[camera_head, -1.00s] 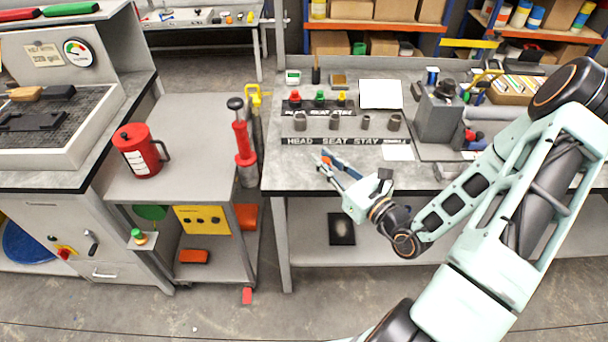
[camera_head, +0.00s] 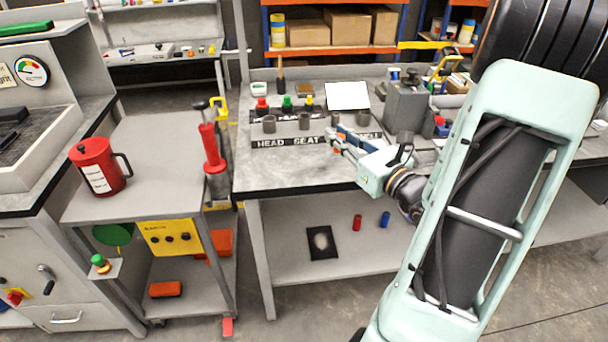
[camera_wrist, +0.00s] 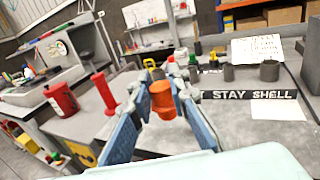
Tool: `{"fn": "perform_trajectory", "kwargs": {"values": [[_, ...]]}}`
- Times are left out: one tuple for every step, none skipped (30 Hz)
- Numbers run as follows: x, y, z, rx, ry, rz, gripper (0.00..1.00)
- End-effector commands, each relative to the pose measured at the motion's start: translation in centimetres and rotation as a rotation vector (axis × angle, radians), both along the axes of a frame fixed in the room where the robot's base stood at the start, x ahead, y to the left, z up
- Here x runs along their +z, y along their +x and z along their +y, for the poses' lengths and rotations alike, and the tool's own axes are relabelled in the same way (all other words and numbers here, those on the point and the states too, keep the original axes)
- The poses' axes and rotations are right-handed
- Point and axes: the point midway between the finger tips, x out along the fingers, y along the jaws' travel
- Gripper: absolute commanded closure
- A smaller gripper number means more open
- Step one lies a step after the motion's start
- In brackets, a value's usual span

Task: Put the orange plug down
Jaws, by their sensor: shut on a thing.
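The orange plug (camera_wrist: 163,99) is upright between the two blue-padded fingers of my gripper (camera_wrist: 160,110) in the wrist view. My gripper is shut on it and holds it above the grey workbench (camera_head: 285,178). In the head view my gripper (camera_head: 340,140) is over the bench near the strip lettered HEAD SEAT STAY (camera_head: 285,142); the plug is mostly hidden by the fingers there. I cannot tell the exact height of the plug above the bench.
Grey sockets stand behind the strip, with red (camera_head: 262,105), green (camera_head: 287,103) and yellow plugs farther back. A white sheet (camera_head: 347,95) and a grey block (camera_head: 405,105) stand to the right. A cart with a red can (camera_head: 97,165) is at left. The bench's front left is clear.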

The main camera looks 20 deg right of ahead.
Motion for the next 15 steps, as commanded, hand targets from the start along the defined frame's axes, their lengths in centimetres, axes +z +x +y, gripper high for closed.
{"fn": "perform_trajectory", "kwargs": {"values": [[0.1,-0.2,-0.5,-0.011,-0.004,-0.001,1.00],[0.2,-0.3,-0.6,-0.015,-0.003,0.000,1.00],[0.4,-0.3,-0.8,-0.020,-0.003,0.000,1.00],[0.5,-0.3,-0.9,-0.022,-0.002,0.000,1.00],[0.5,-0.2,-0.9,-0.024,-0.001,0.000,1.00],[0.4,0.1,-0.9,-0.024,0.001,0.000,1.00],[0.3,0.4,-0.8,-0.024,0.001,0.000,1.00],[0.0,0.9,-0.6,-0.023,0.002,0.001,1.00],[-0.3,1.6,-0.3,-0.021,0.004,0.003,1.00],[-0.7,2.3,-0.1,-0.022,0.005,0.003,1.00],[-1.0,3.0,0.1,-0.021,0.004,0.002,1.00],[-1.5,4.0,0.5,-0.020,0.006,0.003,1.00],[-1.8,4.7,0.6,-0.021,0.005,0.003,1.00],[-2.1,5.4,0.9,-0.020,0.005,0.002,1.00],[-2.6,6.3,1.2,-0.021,0.005,0.002,1.00]]}}
